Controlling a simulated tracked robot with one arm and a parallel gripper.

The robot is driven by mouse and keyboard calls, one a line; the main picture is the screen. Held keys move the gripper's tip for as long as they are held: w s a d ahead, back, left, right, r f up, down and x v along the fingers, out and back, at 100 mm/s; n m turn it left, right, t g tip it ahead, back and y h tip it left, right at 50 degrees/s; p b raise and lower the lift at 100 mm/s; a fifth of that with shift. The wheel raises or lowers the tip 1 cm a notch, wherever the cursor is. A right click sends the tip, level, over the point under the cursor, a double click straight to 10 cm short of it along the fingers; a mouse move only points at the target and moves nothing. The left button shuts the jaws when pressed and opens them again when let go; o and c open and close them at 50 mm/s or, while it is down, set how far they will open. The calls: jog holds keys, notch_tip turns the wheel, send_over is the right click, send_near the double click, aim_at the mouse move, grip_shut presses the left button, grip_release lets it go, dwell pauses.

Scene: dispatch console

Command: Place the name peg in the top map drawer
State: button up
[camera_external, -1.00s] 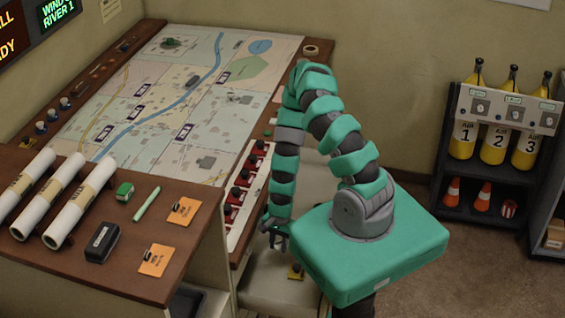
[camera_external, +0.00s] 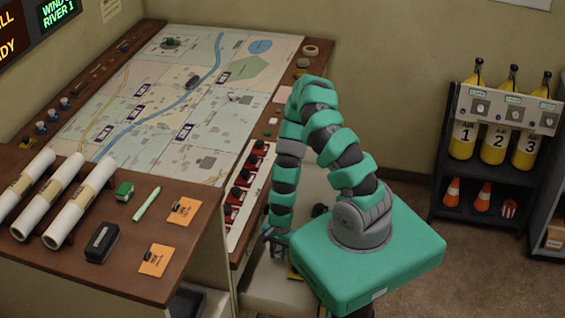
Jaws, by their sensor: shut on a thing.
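My gripper (camera_external: 273,238) hangs fingers-down at the front of the console, left of my green base and just below the row of red switches. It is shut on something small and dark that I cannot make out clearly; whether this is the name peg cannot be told. The top map drawer is not clearly distinguishable: a pale flat surface (camera_external: 265,293) lies low beneath my gripper, partly hidden by my base. A small part of a yellow piece (camera_external: 294,273) shows on it at my base's edge.
The brown console desk (camera_external: 205,262) holds rolled maps (camera_external: 77,205), a black block (camera_external: 102,242), a green block (camera_external: 125,192) and orange cards (camera_external: 183,211). Red switches (camera_external: 240,180) line the panel above my gripper. A dark rack (camera_external: 480,185) with yellow cylinders stands right, beyond open floor.

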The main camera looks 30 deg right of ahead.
jog(key=shift+f, duration=0.4)
jog(key=o, duration=1)
jog(key=r+p, duration=0.3)
jog(key=r, duration=0.1)
jog(key=r+p, duration=0.4)
jog(key=d+r+p, duration=0.1)
jog(key=r+p, duration=0.3)
jog(key=r, duration=0.1)
jog(key=shift+w+d+r, duration=0.1)
jog(key=shift+w, duration=0.3)
